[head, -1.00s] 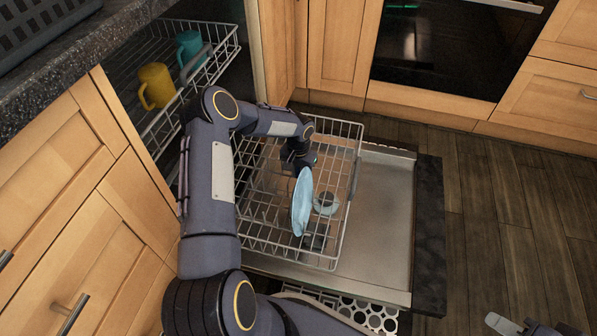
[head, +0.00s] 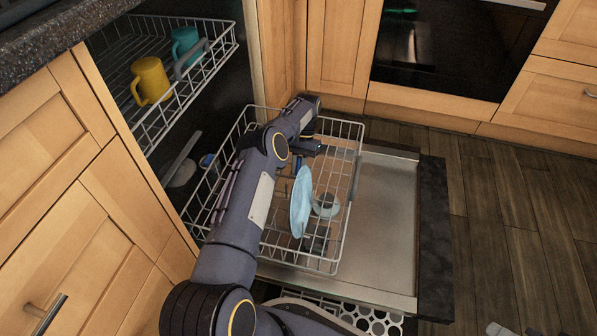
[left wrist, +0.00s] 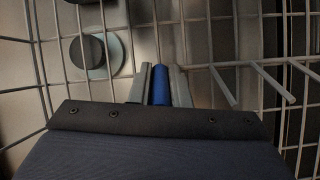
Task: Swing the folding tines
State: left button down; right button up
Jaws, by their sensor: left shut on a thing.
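The pulled-out lower dishwasher rack (head: 338,128) is a grey wire basket. My left gripper (head: 318,149) is low over its far part in the head view, where my arm hides much of the rack. In the left wrist view, my left gripper (left wrist: 160,88) is shut on a narrow blue piece (left wrist: 160,84) among the rack wires. Grey slanted tines (left wrist: 223,88) stand to its right. Whether the blue piece belongs to the folding tines I cannot tell. Only a tip of my right gripper (head: 497,329) shows at the bottom edge of the head view.
A light blue plate (head: 301,203) stands upright in the rack, close to my left gripper. The open dishwasher door (head: 385,210) lies under the rack. The upper rack (head: 205,72) holds a yellow mug (head: 150,80) and a teal mug (head: 185,44). Floor at right is clear.

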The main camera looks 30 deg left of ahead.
pick_arm(q)
jog(key=shift+d, duration=0.1)
dwell(0.3)
jog(key=c, duration=1.4)
grip_release()
jog(key=shift+o, duration=0.2)
